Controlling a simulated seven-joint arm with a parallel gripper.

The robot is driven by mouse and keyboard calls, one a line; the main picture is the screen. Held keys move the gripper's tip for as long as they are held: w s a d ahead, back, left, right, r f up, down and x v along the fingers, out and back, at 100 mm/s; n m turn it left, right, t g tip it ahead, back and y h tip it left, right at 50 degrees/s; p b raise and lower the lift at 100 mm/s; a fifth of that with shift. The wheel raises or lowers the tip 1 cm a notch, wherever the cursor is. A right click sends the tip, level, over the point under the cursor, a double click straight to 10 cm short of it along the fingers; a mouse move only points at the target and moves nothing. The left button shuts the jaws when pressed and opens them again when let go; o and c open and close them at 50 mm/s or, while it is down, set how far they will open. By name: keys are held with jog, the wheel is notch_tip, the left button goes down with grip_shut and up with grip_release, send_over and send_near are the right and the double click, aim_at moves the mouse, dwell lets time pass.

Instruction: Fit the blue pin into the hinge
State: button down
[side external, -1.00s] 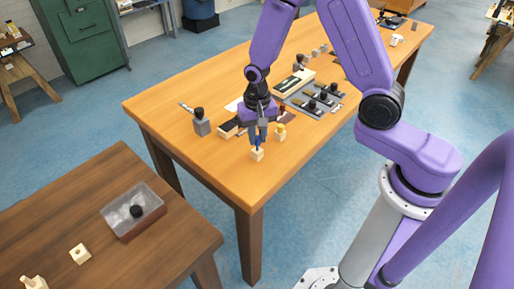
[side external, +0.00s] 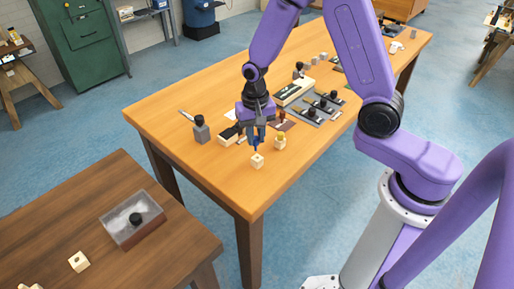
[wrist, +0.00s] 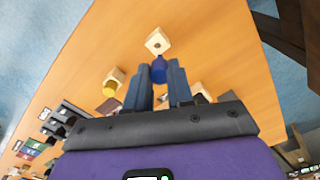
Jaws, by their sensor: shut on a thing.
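The blue pin (wrist: 158,70) is held between the fingers of my gripper (wrist: 160,75), which is shut on it. A small pale wooden block (side external: 257,161) with a dark round hole, seemingly the hinge, stands near the table's front corner. It also shows in the wrist view (wrist: 158,42), just beyond the pin, with its hole empty and uncovered. In the side view my gripper (side external: 257,142) points down above this block, and the pin appears apart from it. The pin's lower end is hard to make out.
A similar block with a yellow top (side external: 280,142) stands close behind and right. A grey block with a black knob (side external: 201,131) is to the left. Grey trays with black knobs (side external: 318,108) lie farther back. The table's front corner is clear.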

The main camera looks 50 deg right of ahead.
jog(key=w+d+r, duration=0.2)
jog(key=w+d, duration=0.1)
jog(key=w, duration=0.4)
jog(key=w+d+r, duration=0.3)
jog(key=w, duration=0.3)
jog(key=shift+w, duration=0.4)
jog(key=shift+f, duration=2.95)
jog(key=shift+f, duration=1.95)
jog(key=c, duration=0.9)
grip_release()
notch_tip(320, 180, up, 17)
jog(key=shift+r, duration=0.2)
